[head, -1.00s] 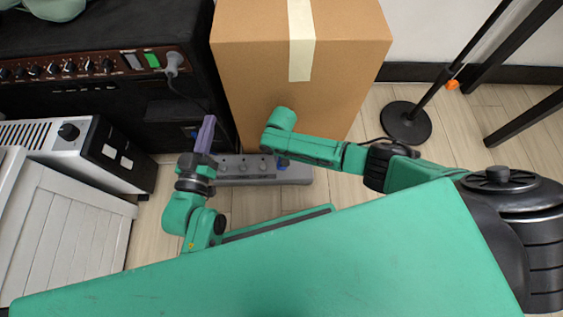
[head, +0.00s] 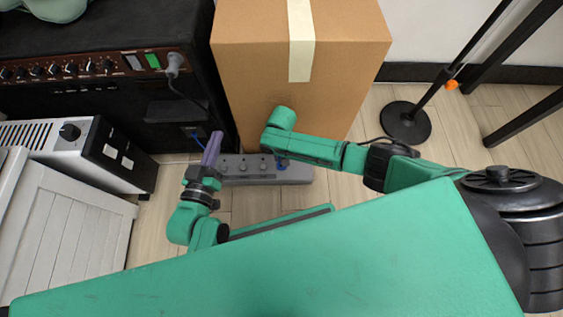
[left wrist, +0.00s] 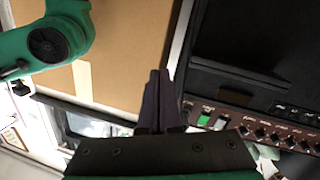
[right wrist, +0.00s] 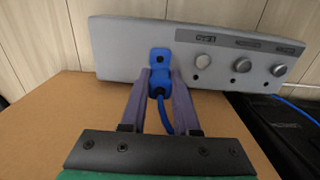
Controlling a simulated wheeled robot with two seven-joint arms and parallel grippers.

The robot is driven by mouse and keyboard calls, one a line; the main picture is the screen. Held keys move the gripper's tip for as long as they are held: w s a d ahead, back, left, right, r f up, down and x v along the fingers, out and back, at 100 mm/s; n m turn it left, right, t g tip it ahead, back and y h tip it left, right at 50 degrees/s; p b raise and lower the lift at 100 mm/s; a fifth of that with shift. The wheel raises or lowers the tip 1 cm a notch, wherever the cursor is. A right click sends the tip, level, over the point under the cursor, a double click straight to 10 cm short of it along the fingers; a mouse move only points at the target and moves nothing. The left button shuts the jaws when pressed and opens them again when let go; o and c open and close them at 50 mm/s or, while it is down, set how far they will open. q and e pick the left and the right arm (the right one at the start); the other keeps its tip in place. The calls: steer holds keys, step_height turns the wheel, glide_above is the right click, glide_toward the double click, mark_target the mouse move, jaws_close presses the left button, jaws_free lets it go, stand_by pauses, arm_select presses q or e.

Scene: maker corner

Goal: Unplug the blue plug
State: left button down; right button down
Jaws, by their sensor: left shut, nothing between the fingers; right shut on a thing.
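The blue plug (right wrist: 160,83), with a blue cable, is between the fingers of my right gripper (right wrist: 160,88) in the right wrist view. A blue square with a dark hole (right wrist: 159,57) shows just beyond it on the grey power strip (right wrist: 125,48). I cannot tell whether the plug is seated or apart from the strip. In the head view my right gripper is mostly hidden by its own arm, near the right end of the strip (head: 240,181). My left gripper (head: 215,142) is shut and empty, above the strip's left end; it also shows in the left wrist view (left wrist: 158,80).
A cardboard box (head: 250,85) stands right behind the strip. A black amplifier (head: 110,95) with a grey plug (head: 174,62) is at the left, beside a white-and-black unit (head: 65,140). A round stand base (head: 406,122) is on the right. Wooden floor is clear before the strip.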

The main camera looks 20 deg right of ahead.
steer(key=shift+r, duration=0.2)
arm_select(q)
steer(key=s+f+g, duration=0.2)
steer(key=s+f, duration=0.3)
steer(key=f, duration=0.2)
steer(key=shift+s+d+f+g+p, duration=0.2)
steer(key=shift+s+g+p, duration=0.1)
steer(key=shift+g+p, duration=0.1)
arm_select(e)
steer(key=shift+r, duration=0.15)
stand_by(0.7)
arm_select(q)
steer(key=shift+r, duration=0.1)
arm_select(e)
steer(key=shift+r, duration=0.1)
stand_by(0.3)
